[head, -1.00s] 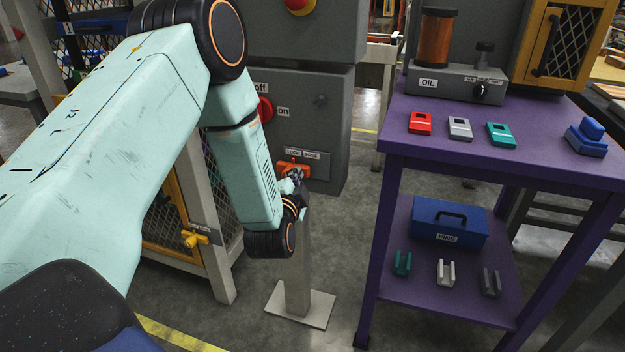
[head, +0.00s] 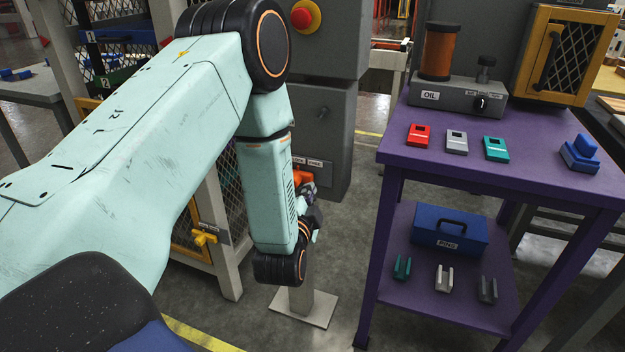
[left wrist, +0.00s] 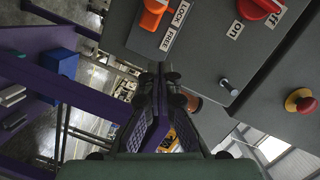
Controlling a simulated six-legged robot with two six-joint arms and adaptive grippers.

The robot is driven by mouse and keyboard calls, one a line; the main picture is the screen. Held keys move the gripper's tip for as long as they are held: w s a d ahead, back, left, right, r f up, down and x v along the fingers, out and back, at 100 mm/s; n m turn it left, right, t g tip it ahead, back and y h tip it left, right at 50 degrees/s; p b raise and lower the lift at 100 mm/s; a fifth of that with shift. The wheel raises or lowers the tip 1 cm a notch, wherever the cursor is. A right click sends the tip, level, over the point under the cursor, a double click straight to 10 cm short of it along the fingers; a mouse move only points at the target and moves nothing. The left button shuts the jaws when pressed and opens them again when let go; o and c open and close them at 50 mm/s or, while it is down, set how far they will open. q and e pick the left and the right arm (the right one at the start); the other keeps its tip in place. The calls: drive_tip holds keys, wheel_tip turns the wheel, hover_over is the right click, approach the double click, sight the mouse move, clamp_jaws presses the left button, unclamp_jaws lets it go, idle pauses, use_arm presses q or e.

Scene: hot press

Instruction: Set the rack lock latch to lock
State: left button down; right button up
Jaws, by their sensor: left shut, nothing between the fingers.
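The orange rack lock latch (head: 304,176) is on the grey control box, below the LOCK and FREE labels. In the head view my left arm hides part of it. In the left wrist view the latch (left wrist: 152,14) is at the top edge, beside the LOCK label (left wrist: 180,13) and the FREE label (left wrist: 168,40); which label it points to I cannot tell. My left gripper (head: 311,190) is shut and empty, at the latch in the head view. In the left wrist view its fingertips (left wrist: 161,70) appear below the latch, with a gap in the picture. My right gripper is not in view.
The box also carries a red off/on knob (left wrist: 258,8), a small metal toggle (left wrist: 229,87) and a red emergency button (head: 305,15). A purple table (head: 400,149) stands to the right. A yellow latch (head: 205,238) is on the left cage.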

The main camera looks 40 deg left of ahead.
use_arm(q)
drive_tip(key=shift+p+v, duration=0.3)
drive_tip(key=shift+v, duration=1.8)
drive_tip(key=s+d+f+n+g+h, duration=0.2)
drive_tip(key=s+d+f+n+g, duration=0.15)
drive_tip(key=f, duration=0.35)
drive_tip(key=s+d+f+n+g+h, duration=0.2)
drive_tip(key=s+f+n+g+h, duration=0.1)
drive_tip(key=s+f, duration=0.25)
drive_tip(key=s+d+f+g, duration=0.2)
drive_tip(key=s+g, duration=0.1)
drive_tip(key=s, duration=0.4)
drive_tip(key=s+d+f+n+g+h+p, duration=0.1)
drive_tip(key=s+d+f+g, duration=0.1)
drive_tip(key=s, duration=0.5)
drive_tip(key=s+d+f+n+g+h, duration=0.1)
drive_tip(key=s+f+g, duration=0.2)
drive_tip(key=s, duration=0.5)
drive_tip(key=shift+d+f+g, duration=0.3)
drive_tip(key=shift+d+g, duration=0.1)
drive_tip(key=shift+g, duration=0.05)
drive_tip(key=c, duration=2)
unclamp_jaws()
drive_tip(key=shift+c, duration=0.2)
